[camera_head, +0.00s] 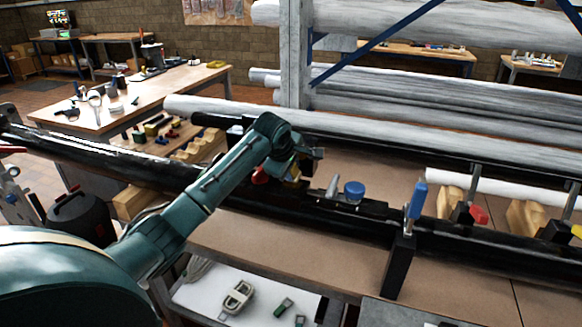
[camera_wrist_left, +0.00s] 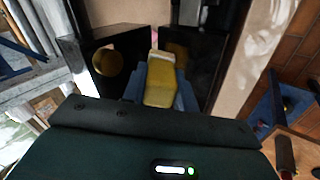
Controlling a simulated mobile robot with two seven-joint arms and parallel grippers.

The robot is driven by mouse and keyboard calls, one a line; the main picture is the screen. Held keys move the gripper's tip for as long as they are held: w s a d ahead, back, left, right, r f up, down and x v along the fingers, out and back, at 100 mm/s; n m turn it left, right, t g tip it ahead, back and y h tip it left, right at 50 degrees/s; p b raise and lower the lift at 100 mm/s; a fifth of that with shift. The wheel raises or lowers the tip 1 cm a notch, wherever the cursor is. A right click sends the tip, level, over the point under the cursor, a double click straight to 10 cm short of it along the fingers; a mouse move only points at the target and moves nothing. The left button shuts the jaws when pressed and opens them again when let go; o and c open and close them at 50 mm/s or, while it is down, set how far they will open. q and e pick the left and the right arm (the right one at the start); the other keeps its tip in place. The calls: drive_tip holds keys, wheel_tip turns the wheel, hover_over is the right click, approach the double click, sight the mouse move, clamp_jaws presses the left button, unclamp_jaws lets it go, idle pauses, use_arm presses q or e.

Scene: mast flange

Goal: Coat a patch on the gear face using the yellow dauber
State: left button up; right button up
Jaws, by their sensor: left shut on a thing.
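The yellow dauber (camera_wrist_left: 158,82) is held between the bluish fingers of my left gripper (camera_wrist_left: 160,96), which is shut on it. Its pale tip points away from the wrist, toward dark plates. A black plate with a round brassy opening (camera_wrist_left: 107,61) is left of the dauber, and another dark plate (camera_wrist_left: 208,60) is right of it. I cannot tell which surface is the gear face, or whether the tip touches anything. In the head view, my left gripper (camera_head: 292,170) is over the black mast, and the dauber is mostly hidden there. My right gripper is not in view.
The long black mast (camera_head: 330,208) runs across the bench. A blue-capped part (camera_head: 354,190) and a clamp with a blue handle (camera_head: 417,200) stand right of my gripper. Wooden blocks (camera_head: 450,202) lie farther right. The brown bench top (camera_head: 250,246) in front is mostly clear.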

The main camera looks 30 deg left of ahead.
use_arm(q)
drive_tip(key=shift+s+d+r, duration=0.1)
drive_tip(key=shift+s+d, duration=0.1)
drive_tip(key=shift+s, duration=0.65)
drive_tip(key=shift+s+d, duration=0.15)
drive_tip(key=shift+s, duration=0.65)
drive_tip(key=shift+s+d, duration=0.2)
drive_tip(key=shift+s, duration=0.65)
drive_tip(key=shift+s+d, duration=0.2)
drive_tip(key=shift+s, duration=0.6)
drive_tip(key=shift+w, duration=0.1)
drive_tip(key=shift+w+a, duration=0.3)
drive_tip(key=shift+w, duration=0.8)
drive_tip(key=shift+w+a, duration=0.25)
drive_tip(key=shift+w, duration=0.9)
drive_tip(key=shift+w+a, duration=0.3)
drive_tip(key=shift+w, duration=0.8)
drive_tip(key=shift+r, duration=2.95)
drive_tip(key=shift+r, duration=0.1)
drive_tip(key=shift+r, duration=1.45)
